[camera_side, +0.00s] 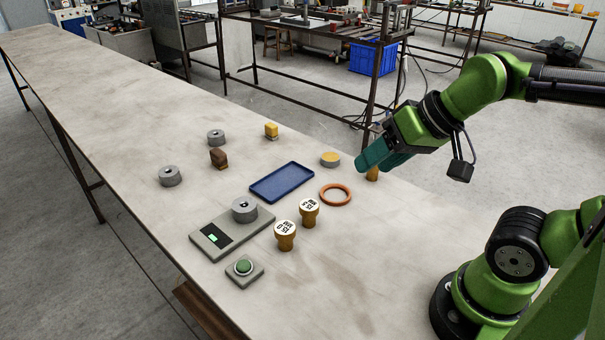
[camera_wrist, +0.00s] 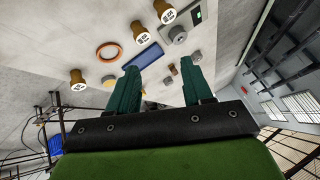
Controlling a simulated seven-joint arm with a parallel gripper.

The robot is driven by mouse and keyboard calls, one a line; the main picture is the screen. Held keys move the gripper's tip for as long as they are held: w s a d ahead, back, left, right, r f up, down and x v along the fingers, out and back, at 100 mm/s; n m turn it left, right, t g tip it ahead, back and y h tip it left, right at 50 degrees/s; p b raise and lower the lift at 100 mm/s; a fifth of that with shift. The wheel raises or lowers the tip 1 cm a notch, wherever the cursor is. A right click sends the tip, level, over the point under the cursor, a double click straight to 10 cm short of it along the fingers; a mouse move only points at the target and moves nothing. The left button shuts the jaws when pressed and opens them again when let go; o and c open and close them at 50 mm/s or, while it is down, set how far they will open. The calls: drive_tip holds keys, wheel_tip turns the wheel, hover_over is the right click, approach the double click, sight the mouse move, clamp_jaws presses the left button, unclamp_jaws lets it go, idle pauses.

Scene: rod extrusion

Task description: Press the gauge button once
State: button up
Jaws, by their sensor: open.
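The gauge button is a green round cap (camera_side: 243,266) on a small grey square base, standing near the front edge of the table in the side view. I cannot make it out in the wrist view. The gauge (camera_side: 213,251) is a grey plate with a lit green display, just behind the button; a grey ring-shaped part (camera_side: 244,210) sits on it. The gauge also shows at the top of the wrist view (camera_wrist: 194,17). My gripper (camera_side: 365,163) is above the table's right side, well away from the button. Its teal fingers (camera_wrist: 160,68) are apart with nothing between them.
Two brass pieces with printed white tops (camera_side: 285,235) (camera_side: 309,212) stand right of the gauge. A third brass piece (camera_side: 372,174) is partly hidden by my gripper. A blue tray (camera_side: 282,182), an orange ring (camera_side: 336,195) and several small parts lie behind. The table's near right is clear.

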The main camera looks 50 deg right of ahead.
clamp_jaws()
idle(1.3)
